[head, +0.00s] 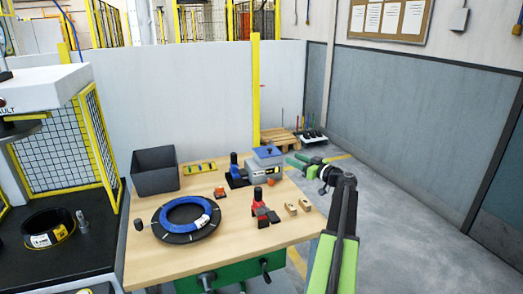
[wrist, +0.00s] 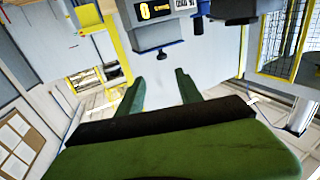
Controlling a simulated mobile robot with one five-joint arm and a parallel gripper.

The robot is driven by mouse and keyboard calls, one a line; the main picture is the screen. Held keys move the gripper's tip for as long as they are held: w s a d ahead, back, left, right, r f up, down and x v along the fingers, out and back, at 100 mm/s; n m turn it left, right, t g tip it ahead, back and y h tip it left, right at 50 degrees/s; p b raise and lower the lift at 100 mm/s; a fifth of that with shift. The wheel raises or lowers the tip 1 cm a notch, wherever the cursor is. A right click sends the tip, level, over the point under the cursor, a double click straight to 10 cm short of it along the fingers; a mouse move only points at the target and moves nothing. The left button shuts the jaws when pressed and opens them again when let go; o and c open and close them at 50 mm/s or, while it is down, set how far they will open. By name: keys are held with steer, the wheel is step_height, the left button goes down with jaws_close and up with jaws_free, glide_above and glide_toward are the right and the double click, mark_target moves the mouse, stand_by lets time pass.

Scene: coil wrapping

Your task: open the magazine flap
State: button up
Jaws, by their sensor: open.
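The magazine (head: 263,172) is a grey box with a blue top and a yellow label, at the back right of the wooden table. Its blue flap (head: 267,152) lies on top and looks shut. My gripper (head: 294,161) is just right of the magazine, at about the height of its top, with green fingers apart and nothing between them. In the wrist view the open fingers (wrist: 161,84) point toward the grey magazine (wrist: 150,34), which appears upside down with a dark knob (wrist: 162,57). I cannot tell whether a finger touches it.
The table (head: 150,268) also bears a blue coil (head: 175,213) on a black disc, a dark bin (head: 156,171), a red clamp (head: 259,196) and a blue-black device (head: 235,171) beside the magazine. Floor right of the table is clear; a pallet (head: 278,138) lies behind.

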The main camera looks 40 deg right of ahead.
mark_target(266, 152)
steer(key=w, duration=1.7)
steer(key=shift+w+a, duration=0.15)
steer(key=shift+w, duration=0.15)
steer(key=shift+c, duration=0.2)
jaws_close()
